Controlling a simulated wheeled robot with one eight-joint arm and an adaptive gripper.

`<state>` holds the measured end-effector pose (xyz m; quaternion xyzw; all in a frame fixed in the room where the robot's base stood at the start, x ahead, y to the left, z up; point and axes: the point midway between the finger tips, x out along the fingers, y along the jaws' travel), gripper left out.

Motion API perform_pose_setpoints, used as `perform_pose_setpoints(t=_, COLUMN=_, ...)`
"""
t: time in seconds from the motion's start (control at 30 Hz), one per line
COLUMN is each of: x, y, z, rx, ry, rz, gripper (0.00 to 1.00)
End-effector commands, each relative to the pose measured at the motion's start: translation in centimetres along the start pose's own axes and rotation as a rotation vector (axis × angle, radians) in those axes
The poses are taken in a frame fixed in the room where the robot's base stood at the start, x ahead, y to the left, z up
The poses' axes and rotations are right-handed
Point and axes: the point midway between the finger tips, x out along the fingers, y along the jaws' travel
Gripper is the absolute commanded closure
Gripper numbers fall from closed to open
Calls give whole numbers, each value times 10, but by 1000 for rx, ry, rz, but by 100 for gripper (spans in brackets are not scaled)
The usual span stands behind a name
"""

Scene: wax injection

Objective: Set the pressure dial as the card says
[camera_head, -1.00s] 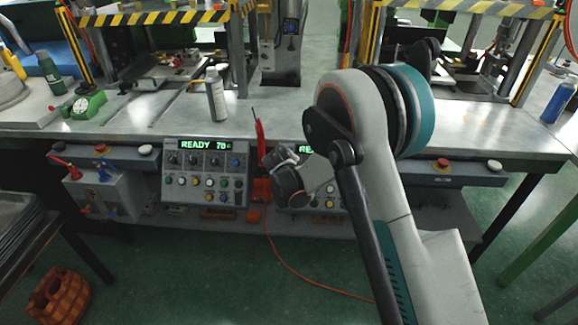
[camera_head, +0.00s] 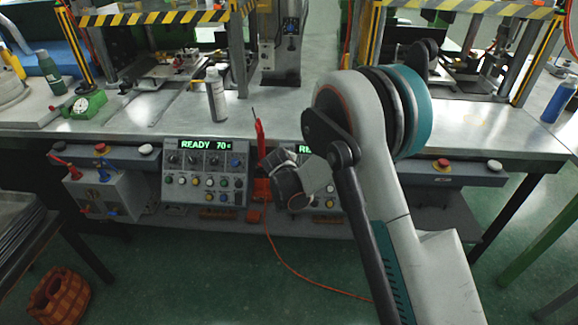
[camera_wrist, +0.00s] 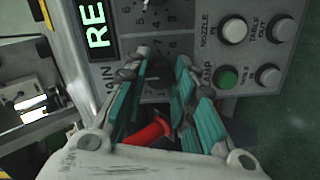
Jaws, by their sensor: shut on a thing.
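The right control panel (camera_head: 325,203) sits under the table edge, mostly hidden behind my arm. In the wrist view its grey face (camera_wrist: 185,30) fills the top, turned sideways, with part of the green "RE" display (camera_wrist: 96,22). My gripper (camera_wrist: 162,62) has its teal fingers on both sides of a dark dial (camera_wrist: 156,83) by the label "MAIN". It is shut on this dial, whose setting I cannot read. Another numbered dial (camera_wrist: 146,18) is just above. No card is legible, and I cannot tell which dial is for pressure.
The left control panel (camera_head: 205,172) reads "READY 70". A red handle-like part (camera_wrist: 148,131) lies behind my fingers. White (camera_wrist: 234,30) and green (camera_wrist: 227,77) buttons are close on the right.

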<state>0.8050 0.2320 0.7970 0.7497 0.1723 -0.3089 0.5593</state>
Motion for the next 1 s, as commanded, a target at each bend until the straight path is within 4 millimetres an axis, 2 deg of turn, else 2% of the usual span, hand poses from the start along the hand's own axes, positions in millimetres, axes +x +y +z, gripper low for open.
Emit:
perform_pose_setpoints(t=0.07, x=0, y=-2, z=1, rx=1, ry=-2, rz=-3, gripper=99)
perform_pose_setpoints(t=0.1, x=0, y=-2, z=1, rx=1, ry=-3, rz=-3, gripper=71)
perform_pose_setpoints(t=0.17, x=0, y=-1, z=1, rx=1, ry=-2, rz=-3, gripper=57)
perform_pose_setpoints(t=0.2, x=0, y=-1, z=1, rx=1, ry=-2, rz=-3, gripper=55)
perform_pose_setpoints(t=0.53, x=-1, y=0, z=0, rx=1, ry=-1, rz=-1, gripper=55)
perform_pose_setpoints(t=0.67, x=-10, y=0, z=0, rx=1, ry=0, rz=-1, gripper=55)
perform_pose_setpoints(t=1.0, x=-71, y=-1, z=0, rx=1, ry=1, rz=-2, gripper=55)
